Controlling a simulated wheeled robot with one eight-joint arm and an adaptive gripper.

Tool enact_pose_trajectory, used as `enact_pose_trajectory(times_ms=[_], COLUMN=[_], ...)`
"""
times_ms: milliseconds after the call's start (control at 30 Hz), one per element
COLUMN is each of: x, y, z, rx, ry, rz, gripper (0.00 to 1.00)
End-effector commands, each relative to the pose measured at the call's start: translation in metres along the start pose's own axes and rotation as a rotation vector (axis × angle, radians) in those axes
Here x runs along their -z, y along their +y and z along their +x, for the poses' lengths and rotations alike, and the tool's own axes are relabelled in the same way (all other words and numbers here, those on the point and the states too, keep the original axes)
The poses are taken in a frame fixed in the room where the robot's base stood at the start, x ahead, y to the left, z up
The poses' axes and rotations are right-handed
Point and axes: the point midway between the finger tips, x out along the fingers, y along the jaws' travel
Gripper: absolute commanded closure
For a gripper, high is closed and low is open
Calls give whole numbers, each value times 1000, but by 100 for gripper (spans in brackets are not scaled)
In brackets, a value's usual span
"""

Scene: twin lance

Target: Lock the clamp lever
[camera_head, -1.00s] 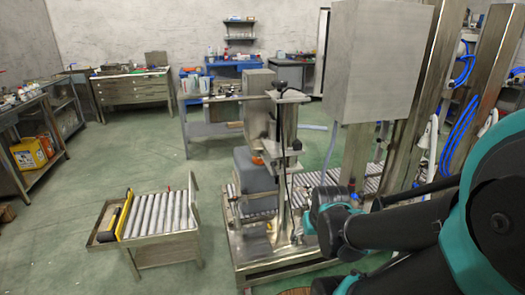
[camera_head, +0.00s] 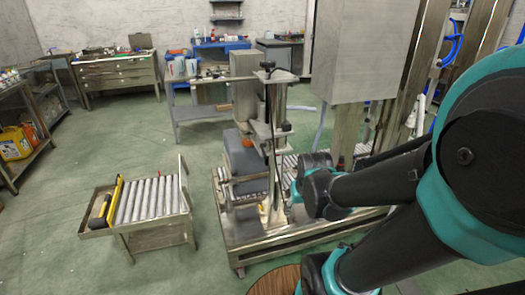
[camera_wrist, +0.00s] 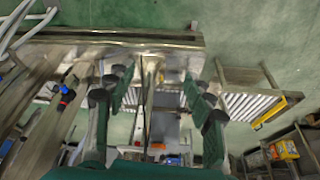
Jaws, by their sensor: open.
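The metal clamp machine (camera_head: 265,130) stands at the middle of the head view, with an upright post, a black knob on top (camera_head: 267,65) and a smaller dark knob (camera_head: 286,126) on its right side. I cannot tell for sure which part is the clamp lever. A grey block (camera_head: 243,153) sits on the machine's left. My gripper (camera_wrist: 157,82) is open and empty in the wrist view, its two teal fingers wide apart. A narrow upright metal part (camera_wrist: 148,75) shows between the fingers, apparently beyond them.
A roller cart (camera_head: 150,200) with a yellow bar stands left of the machine. It also shows at right in the wrist view (camera_wrist: 240,106). A large metal cabinet (camera_head: 360,50) rises behind at right. The machine's base frame (camera_head: 300,243) juts low in front. Open green floor lies at left.

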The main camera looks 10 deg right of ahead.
Motion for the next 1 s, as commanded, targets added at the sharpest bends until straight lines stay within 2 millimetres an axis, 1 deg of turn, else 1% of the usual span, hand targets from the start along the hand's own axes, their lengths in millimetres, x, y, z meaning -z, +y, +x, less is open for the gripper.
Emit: enact_pose_trajectory(times_ms=[33, 67, 100, 167, 200, 267, 300, 367, 400, 600, 700, 800, 900, 1000], x=[18, 30, 46, 73, 91, 118, 135, 160, 177, 256, 289, 315, 333, 343], y=[-2, -3, -5, -8, -11, -16, -20, -26, -30, -57, -71, -84, -93, -99], z=[-4, -6, -10, -16, -20, -25, -29, -34, -38, -54, -61, -66, -70, -73], rx=[-2, -5, -10, -17, -22, -31, -37, -46, -53, -87, -105, -120, -133, -140], ry=[-9, -17, -27, -44, -56, -73, -85, -101, -113, -165, -188, -206, -220, -228], rz=[-10, -16, -25, -41, -51, -66, -75, -90, -99, -146, -166, -182, -194, -201], gripper=[56, 60, 65, 72, 77, 85, 90, 97, 100, 100, 100, 100, 100, 100])
